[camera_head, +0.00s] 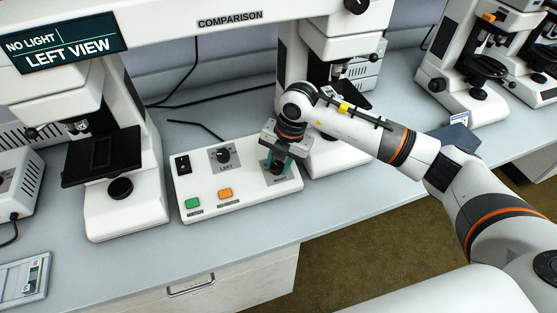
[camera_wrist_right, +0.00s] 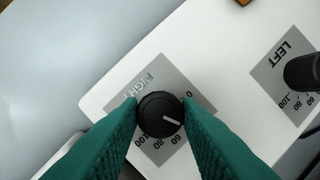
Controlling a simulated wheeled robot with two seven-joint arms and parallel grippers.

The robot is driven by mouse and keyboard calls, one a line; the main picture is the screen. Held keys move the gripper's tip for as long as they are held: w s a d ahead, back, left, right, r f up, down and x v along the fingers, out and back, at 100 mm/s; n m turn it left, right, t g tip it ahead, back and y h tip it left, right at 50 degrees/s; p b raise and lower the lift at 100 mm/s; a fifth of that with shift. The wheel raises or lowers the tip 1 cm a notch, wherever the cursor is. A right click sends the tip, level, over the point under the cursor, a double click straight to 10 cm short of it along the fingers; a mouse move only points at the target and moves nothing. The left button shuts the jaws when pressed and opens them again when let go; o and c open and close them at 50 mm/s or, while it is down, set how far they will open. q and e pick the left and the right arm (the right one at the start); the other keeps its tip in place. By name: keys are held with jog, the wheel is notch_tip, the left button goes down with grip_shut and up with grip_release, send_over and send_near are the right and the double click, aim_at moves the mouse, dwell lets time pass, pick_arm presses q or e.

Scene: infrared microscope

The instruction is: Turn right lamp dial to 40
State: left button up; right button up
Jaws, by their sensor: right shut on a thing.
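The white control box (camera_head: 228,188) stands on the bench, with the left lamp dial (camera_head: 222,156) on its grey plate. My right gripper (camera_head: 281,165) reaches down from above onto the right lamp dial. In the right wrist view, the green fingers of my right gripper (camera_wrist_right: 160,122) are shut on the black right lamp dial (camera_wrist_right: 160,112), one on each side. Its white pointer line aims to the lower right, between the 0 mark and the 60 mark. The marks in between are hidden by a finger. The left dial (camera_wrist_right: 302,72) is at the right edge. My left gripper is out of view.
The box also has a black switch (camera_head: 182,164), a green button (camera_head: 192,203) and an orange button (camera_head: 225,193). A microscope stage (camera_head: 102,156) stands to the left and another microscope body (camera_head: 338,157) stands close behind my gripper. A display (camera_head: 62,44) reads "NO LIGHT", "LEFT VIEW".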

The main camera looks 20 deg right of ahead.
jog(key=shift+r+m, duration=0.1)
jog(key=shift+m, duration=0.5)
jog(key=o, duration=1)
jog(key=shift+c, duration=0.2)
jog(key=v, duration=1.2)
jog(key=shift+s+d+b, duration=0.2)
jog(key=shift+b, duration=0.2)
